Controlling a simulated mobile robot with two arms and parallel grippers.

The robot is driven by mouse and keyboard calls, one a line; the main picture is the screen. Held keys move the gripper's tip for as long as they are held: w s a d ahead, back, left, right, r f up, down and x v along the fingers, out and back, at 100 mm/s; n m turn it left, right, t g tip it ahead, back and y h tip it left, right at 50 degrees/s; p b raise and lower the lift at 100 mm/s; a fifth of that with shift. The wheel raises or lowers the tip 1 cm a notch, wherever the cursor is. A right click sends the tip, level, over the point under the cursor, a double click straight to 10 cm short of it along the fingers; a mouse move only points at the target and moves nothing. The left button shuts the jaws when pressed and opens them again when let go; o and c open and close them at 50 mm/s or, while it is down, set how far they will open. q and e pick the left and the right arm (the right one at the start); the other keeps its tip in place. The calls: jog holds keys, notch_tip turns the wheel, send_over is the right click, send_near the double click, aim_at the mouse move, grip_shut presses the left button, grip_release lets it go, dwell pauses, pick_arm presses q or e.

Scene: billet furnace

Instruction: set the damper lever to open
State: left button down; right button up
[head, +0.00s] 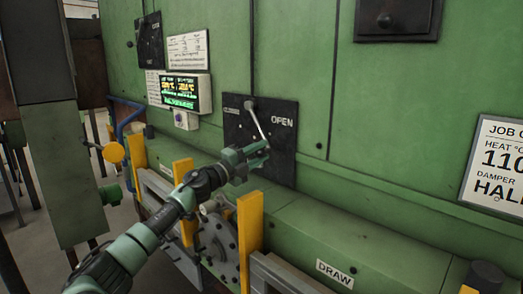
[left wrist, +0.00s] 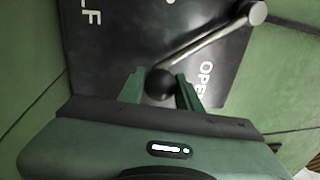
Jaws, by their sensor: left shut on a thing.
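The damper lever (head: 257,122) is a pale metal rod on a black plate (head: 284,166) marked OPEN on the green furnace wall. In the left wrist view the lever's rod (left wrist: 208,44) ends in a black ball knob (left wrist: 160,83). My left gripper (head: 262,152) is shut on this knob, with a finger on each side of it. The wrist view also shows the letters LF and OPEN on the plate. My right gripper is not in view.
A job card (head: 497,165) at the right reads DAMPER HAL, cut off by the picture edge. A lit display box (head: 184,91) hangs left of the plate. Yellow posts (head: 249,228) and a green ledge (head: 310,232) stand below the plate, close to my left arm.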

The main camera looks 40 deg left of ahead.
pick_arm(q)
jog(key=shift+d+r+n+p, duration=0.4)
jog(key=shift+d+r, duration=0.1)
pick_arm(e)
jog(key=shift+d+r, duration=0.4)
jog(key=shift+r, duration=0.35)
pick_arm(q)
jog(key=c, duration=1)
grip_release()
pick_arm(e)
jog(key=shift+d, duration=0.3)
pick_arm(q)
jog(key=shift+f, duration=0.1)
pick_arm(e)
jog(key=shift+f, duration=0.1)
